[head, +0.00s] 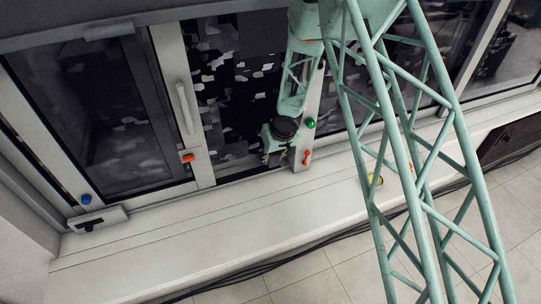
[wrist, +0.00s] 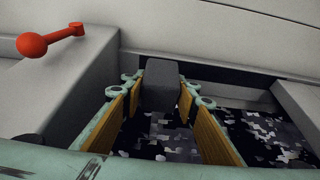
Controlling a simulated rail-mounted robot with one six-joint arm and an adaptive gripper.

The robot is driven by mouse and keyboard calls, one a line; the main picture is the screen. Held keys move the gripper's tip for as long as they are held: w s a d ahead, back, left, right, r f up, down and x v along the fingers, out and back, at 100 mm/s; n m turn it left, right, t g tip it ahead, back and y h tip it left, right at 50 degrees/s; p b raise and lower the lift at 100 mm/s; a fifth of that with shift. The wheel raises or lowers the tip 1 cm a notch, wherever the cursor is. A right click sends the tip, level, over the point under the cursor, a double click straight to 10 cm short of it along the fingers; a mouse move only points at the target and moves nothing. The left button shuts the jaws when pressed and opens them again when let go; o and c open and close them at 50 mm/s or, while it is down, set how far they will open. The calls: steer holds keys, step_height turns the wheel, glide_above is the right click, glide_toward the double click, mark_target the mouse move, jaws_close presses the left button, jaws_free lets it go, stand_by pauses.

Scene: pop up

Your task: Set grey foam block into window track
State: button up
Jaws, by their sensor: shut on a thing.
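My gripper (wrist: 160,92) is shut on the grey foam block (wrist: 161,84), with tan-padded fingers on its left and right sides. The block's dark grey top and near face show between the fingertips. The window track (wrist: 246,92) looks to be the dark channel along the sill, just beyond and right of the block. I cannot tell whether the block's lower end touches the track. In the head view my gripper (head: 273,154) hangs low in the window opening, left of the post with the green and red knobs. The block cannot be made out there.
A red ball-ended handle (wrist: 45,42) sits on the pale frame, left of my gripper; it also shows in the head view (head: 307,157). A sliding sash (head: 180,105) with an orange catch (head: 188,158) stands left. The pale sill (head: 215,218) is mostly clear.

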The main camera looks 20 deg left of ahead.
steer(key=shift+w+a+p, duration=0.55)
steer(key=shift+w+p, duration=0.25)
steer(key=shift+p, duration=0.2)
steer(key=shift+w+a+f+p, duration=0.1)
steer(key=shift+w+a+p, duration=0.1)
steer(key=shift+w+p, duration=0.15)
steer(key=shift+w+a+p, duration=0.1)
steer(key=shift+w+p, duration=0.1)
steer(key=shift+p, duration=0.25)
steer(key=shift+f+b, duration=1.8)
steer(key=shift+b, duration=0.1)
steer(key=shift+f, duration=0.15)
steer(key=o, duration=0.7)
steer(key=shift+c, duration=0.2)
